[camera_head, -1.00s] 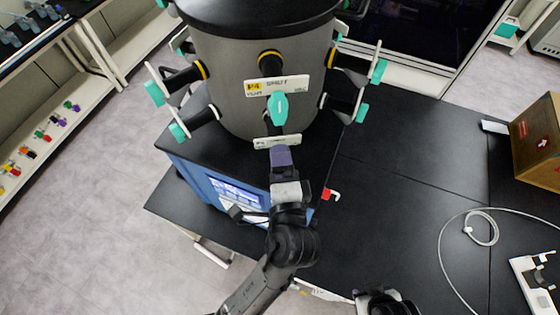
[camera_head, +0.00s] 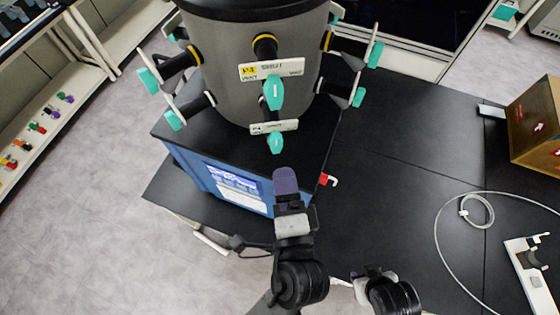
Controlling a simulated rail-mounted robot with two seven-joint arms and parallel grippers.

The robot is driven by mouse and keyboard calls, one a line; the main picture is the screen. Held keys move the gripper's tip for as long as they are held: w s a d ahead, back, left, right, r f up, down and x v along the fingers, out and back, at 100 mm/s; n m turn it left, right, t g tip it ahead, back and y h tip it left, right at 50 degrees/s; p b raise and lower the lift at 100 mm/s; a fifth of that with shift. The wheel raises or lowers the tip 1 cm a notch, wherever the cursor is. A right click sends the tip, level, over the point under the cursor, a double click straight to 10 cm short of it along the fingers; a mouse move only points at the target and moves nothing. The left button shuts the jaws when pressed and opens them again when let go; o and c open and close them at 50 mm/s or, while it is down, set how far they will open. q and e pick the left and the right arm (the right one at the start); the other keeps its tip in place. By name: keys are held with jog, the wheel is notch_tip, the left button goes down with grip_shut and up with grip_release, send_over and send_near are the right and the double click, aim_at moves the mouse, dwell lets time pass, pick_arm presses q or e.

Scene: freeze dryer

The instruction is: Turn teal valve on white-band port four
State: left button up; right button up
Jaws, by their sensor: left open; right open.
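The white-band port four is the lower front port on the grey drum, with a white plate (camera_head: 274,126) marked P4. Its teal valve (camera_head: 276,143) hangs just below the plate, its lower end pointing down towards me. The yellow-band port above has a larger teal valve (camera_head: 273,92) under a plate (camera_head: 272,69) marked P4, SHUT, VENT. My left gripper (camera_head: 286,180), with a purple-grey finger pad, is below the lower valve, apart from it and empty. The gap between its fingers is hard to see. My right gripper (camera_head: 373,273) is low in the view, far from the valves.
More ports with teal valves stick out at the drum's left (camera_head: 173,120) and right (camera_head: 358,97). A blue base with a screen (camera_head: 235,181) stands below. A red-and-white tap (camera_head: 327,180) is close on the right. The black bench (camera_head: 400,190) is clear there.

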pick_arm(q)
jog(key=shift+s+d, duration=0.2)
jog(key=shift+s, duration=1.1)
jog(key=shift+s+d, duration=0.15)
jog(key=shift+s, duration=1.15)
